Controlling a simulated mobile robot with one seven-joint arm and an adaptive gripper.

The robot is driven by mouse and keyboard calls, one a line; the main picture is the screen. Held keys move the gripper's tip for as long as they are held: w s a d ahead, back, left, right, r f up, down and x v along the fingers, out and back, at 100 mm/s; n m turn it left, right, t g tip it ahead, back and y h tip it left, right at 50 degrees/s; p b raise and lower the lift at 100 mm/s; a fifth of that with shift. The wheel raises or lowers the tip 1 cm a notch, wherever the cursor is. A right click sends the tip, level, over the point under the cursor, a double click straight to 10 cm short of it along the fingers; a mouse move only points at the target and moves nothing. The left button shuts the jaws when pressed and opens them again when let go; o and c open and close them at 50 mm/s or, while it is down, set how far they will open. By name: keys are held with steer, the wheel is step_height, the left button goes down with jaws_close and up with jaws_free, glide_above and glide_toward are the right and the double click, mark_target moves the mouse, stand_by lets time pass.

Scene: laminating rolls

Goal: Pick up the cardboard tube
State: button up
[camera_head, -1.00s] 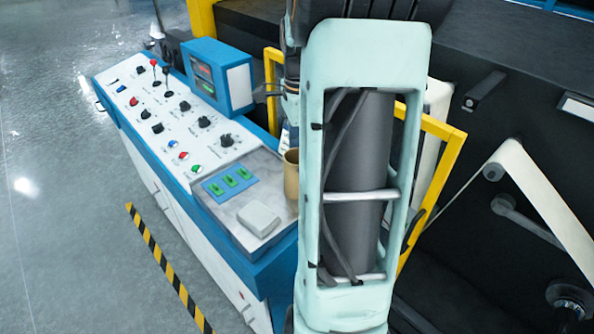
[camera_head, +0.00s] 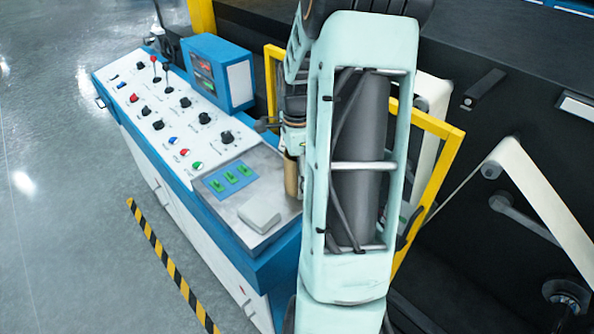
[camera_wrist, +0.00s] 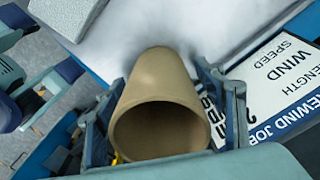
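The tan cardboard tube (camera_wrist: 158,85) stands upright on the grey metal top of the console. In the wrist view I look into its open top end, and its far end meets the metal. My gripper (camera_wrist: 160,75) is around it, with one finger on each side. The fingers look spread, with narrow gaps at the tube's sides. In the head view, the tube (camera_head: 291,178) shows only as a narrow strip below my gripper, partly hidden by my arm.
The blue and white console (camera_head: 262,262) carries knobs, green switches (camera_head: 230,179), a pale box (camera_head: 260,219) and a blue display unit (camera_head: 219,72). A yellow frame (camera_head: 440,150) and dark machine stand to the right. A printed label (camera_wrist: 275,85) lies beside the tube.

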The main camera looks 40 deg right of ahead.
steer(key=c, duration=1)
steer(key=shift+c, duration=0.2)
steer(key=shift+r, duration=0.15)
